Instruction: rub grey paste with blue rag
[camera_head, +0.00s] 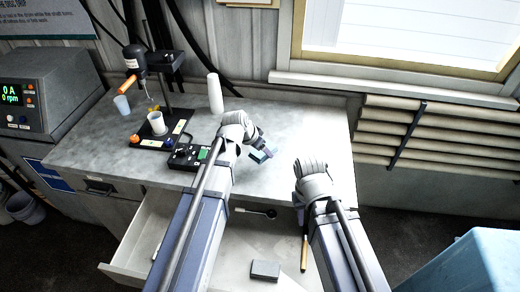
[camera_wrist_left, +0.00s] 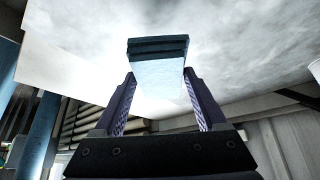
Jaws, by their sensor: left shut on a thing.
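My left gripper (camera_head: 259,146) is shut on a folded blue rag (camera_head: 262,156) above the right part of the grey bench top (camera_head: 320,140). In the left wrist view, the rag (camera_wrist_left: 158,62) sits between the two fingers of the left gripper (camera_wrist_left: 158,95), its pale blue face showing and its layered dark edge beyond the fingertips. I cannot make out the grey paste against the mottled grey bench top. My right gripper (camera_head: 299,212) is near the bench's front edge, mostly hidden by its own arm; its jaws cannot be read.
A stirrer stand (camera_head: 172,125) with a white cup (camera_head: 156,122), a black control box (camera_head: 187,156) and a white bottle (camera_head: 215,93) stand on the bench. The open drawer (camera_head: 140,240) below holds a grey block (camera_head: 265,270). A wooden-handled tool (camera_head: 304,252) shows beside my right arm.

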